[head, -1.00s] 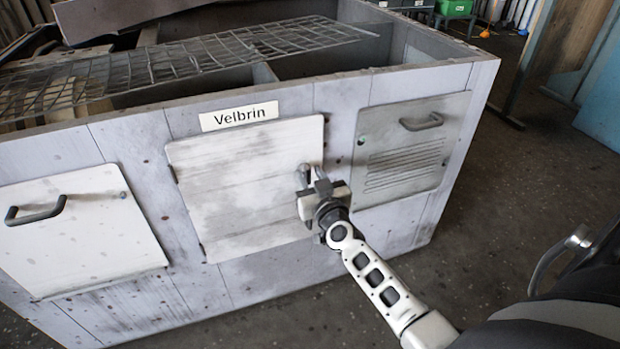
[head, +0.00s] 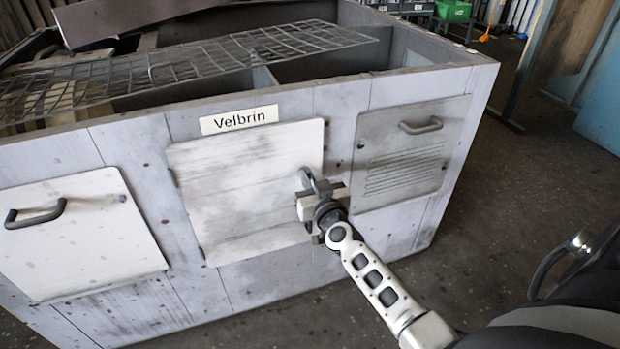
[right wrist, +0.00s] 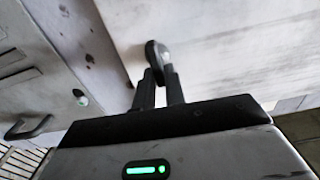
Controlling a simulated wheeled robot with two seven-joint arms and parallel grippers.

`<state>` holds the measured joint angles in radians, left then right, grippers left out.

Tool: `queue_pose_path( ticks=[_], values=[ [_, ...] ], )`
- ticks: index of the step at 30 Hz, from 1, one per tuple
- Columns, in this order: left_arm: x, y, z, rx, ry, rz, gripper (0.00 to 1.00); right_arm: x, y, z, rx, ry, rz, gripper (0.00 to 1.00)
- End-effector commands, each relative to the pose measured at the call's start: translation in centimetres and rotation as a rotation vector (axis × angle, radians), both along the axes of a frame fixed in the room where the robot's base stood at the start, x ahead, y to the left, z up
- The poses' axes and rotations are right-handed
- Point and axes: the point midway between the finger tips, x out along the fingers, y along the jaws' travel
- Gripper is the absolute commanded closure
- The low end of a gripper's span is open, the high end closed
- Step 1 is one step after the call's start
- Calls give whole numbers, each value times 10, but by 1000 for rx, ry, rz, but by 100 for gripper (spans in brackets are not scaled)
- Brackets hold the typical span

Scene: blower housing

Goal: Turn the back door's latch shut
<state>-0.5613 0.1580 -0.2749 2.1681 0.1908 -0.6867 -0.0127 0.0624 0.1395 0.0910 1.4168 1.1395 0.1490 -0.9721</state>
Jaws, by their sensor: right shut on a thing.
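The pale door (head: 245,190) under the "Velbrin" label sits flat against the front of the grey housing. Its small grey latch (head: 306,176) is at the door's right edge and partly hidden by my right gripper (head: 318,190). In the right wrist view the latch (right wrist: 157,55) shows as a rounded dark lever. My right gripper's two fingers (right wrist: 160,88) are close together there, shut on the latch's lower end. The latch's exact angle is hard to tell. My left gripper is not in view.
A white door (head: 85,235) with a dark handle is at the left of the housing. A grey louvred panel (head: 410,155) with a handle is close to the right of my gripper. A wire mesh (head: 200,62) lies over the open top. Floor is clear at right.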

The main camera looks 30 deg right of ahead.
Motion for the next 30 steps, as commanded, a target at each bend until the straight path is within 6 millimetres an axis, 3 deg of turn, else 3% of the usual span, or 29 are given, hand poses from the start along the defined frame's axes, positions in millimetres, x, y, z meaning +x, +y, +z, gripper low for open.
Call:
queue_pose_path(
  ticks=[14, 30],
  values=[
    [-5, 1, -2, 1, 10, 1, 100, -2, -1, -4, 131, -23, 2, 100],
    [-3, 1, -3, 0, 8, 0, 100, -3, -6, -8, 611, -137, 2, 100]
  ],
)
